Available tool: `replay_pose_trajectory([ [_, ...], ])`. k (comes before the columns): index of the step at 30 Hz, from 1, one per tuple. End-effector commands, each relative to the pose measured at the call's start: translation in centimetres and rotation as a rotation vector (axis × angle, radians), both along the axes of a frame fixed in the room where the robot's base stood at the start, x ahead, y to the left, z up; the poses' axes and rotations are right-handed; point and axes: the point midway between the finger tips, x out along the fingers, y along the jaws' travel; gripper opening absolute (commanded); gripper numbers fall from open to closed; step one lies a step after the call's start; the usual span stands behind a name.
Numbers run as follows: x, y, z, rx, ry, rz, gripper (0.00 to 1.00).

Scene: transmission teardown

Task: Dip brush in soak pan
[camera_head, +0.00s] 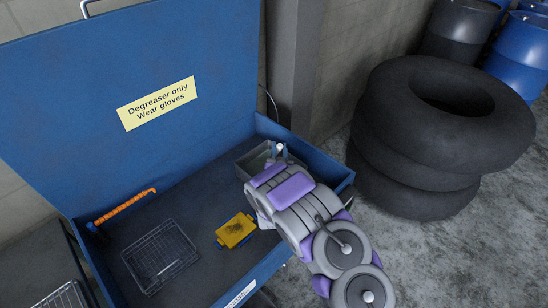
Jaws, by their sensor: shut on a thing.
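The soak pan (252,160) is a grey metal pan in the back right corner of the blue washer basin. My gripper (272,160) is at the pan's right part, reaching in from the lower right. My wrist hides its fingers and part of the pan. The gripper is shut on what seems to be the brush. A small blue-grey piece with a pale round top (280,149) shows just beyond the wrist; I cannot tell whether it belongs to the brush. Bristles are hidden, and whether they touch anything in the pan cannot be seen.
A wire basket (160,257), a stained yellow piece with blue ends (236,231) and an orange hose (125,207) are in the basin. The raised blue lid (70,110) stands behind. Stacked tires (425,150) and drums (520,55) are at right. Bare floor lies between.

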Motion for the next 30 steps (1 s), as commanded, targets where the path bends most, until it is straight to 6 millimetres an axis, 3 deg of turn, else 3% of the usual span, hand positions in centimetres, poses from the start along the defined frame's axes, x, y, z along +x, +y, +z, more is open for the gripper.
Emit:
replay_pose_trajectory([
  [1,-0.5,0.3,-1.1,-0.013,0.037,0.009,0.00],
  [19,0.0,0.2,5.5,0.006,-0.011,0.005,0.00],
  [30,0.0,0.2,6.1,0.008,-0.014,0.005,0.00],
])
